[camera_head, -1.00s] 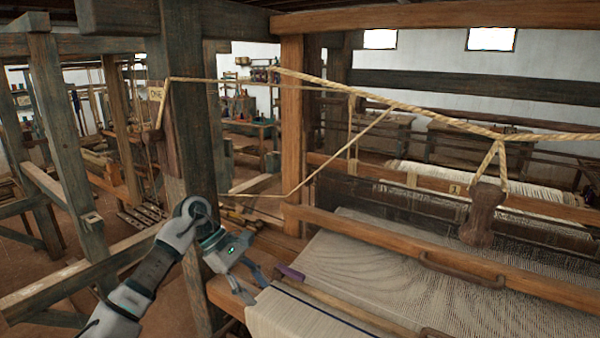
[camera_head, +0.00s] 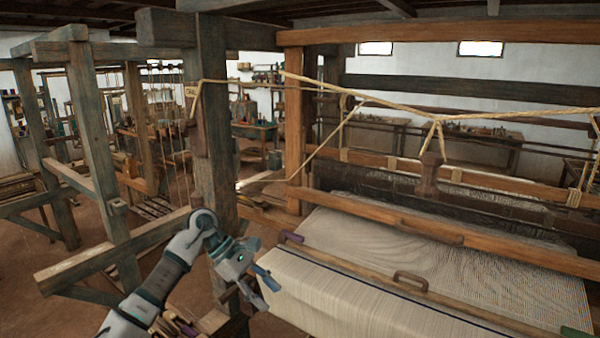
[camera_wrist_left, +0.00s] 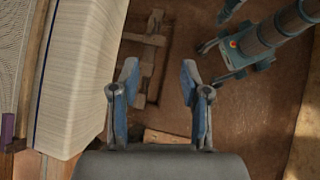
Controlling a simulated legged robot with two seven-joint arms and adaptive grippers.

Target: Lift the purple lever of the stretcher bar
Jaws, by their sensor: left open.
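The purple lever (camera_head: 292,236) is at the left end of the stretcher bar (camera_head: 350,268), a wooden rod lying across the pale cloth (camera_head: 330,300). It also shows at the left edge of the left wrist view (camera_wrist_left: 8,130). My left gripper (camera_head: 260,285) is open and empty, beside the cloth's left edge, below and left of the lever and apart from it. In the left wrist view its two blue fingers (camera_wrist_left: 157,90) are spread over floor. Another gripper, seemingly my right one (camera_wrist_left: 212,60), shows at upper right there; its jaw opening is unclear.
A dark upright post (camera_head: 212,150) stands just behind my left arm. A wooden beam (camera_head: 430,225) crosses above the cloth, and ropes (camera_head: 380,103) hang over the loom. Small items lie at the bottom (camera_head: 180,325).

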